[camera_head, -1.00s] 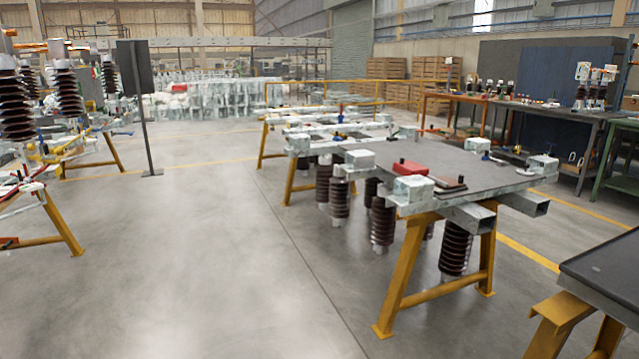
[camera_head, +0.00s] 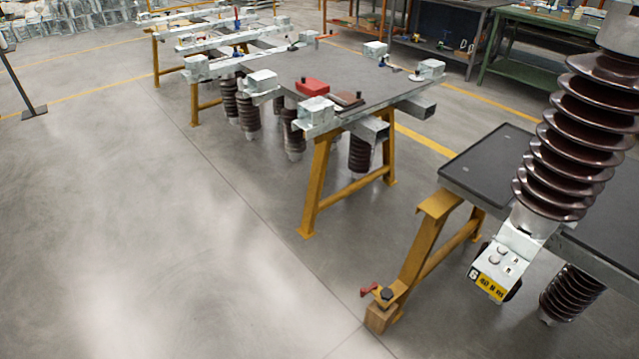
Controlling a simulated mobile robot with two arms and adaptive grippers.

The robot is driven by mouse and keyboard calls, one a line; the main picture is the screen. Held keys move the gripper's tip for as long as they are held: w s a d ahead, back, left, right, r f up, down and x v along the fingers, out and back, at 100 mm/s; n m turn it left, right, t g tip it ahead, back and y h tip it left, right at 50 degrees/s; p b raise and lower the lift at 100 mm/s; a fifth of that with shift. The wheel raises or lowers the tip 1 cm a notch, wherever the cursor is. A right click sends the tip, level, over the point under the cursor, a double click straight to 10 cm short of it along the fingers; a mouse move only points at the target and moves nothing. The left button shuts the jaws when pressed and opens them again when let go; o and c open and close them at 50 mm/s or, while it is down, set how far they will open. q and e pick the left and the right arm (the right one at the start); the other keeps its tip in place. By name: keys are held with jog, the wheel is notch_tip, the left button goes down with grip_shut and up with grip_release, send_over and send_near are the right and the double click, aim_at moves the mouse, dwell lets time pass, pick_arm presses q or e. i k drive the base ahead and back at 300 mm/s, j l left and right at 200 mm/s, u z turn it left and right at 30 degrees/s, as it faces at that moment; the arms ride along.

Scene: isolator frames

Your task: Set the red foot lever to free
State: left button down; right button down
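A small red lever (camera_head: 368,291) shows low in the head view, right of the middle. It sits at the foot of a yellow trestle leg (camera_head: 418,258), beside a dark knob (camera_head: 386,294). A wooden block (camera_head: 380,317) is under that foot, on the floor. The lever is too small to tell its setting. Neither of my grippers is in view.
A dark-topped table (camera_head: 490,160) stands on the yellow trestle. A large brown ribbed insulator (camera_head: 575,140) with a yellow label (camera_head: 491,284) stands in front of it at right. Another table (camera_head: 370,75) stands farther back. The floor (camera_head: 180,250) at left is clear.

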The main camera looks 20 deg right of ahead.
aim_at(363, 292)
jog(key=z, duration=0.85)
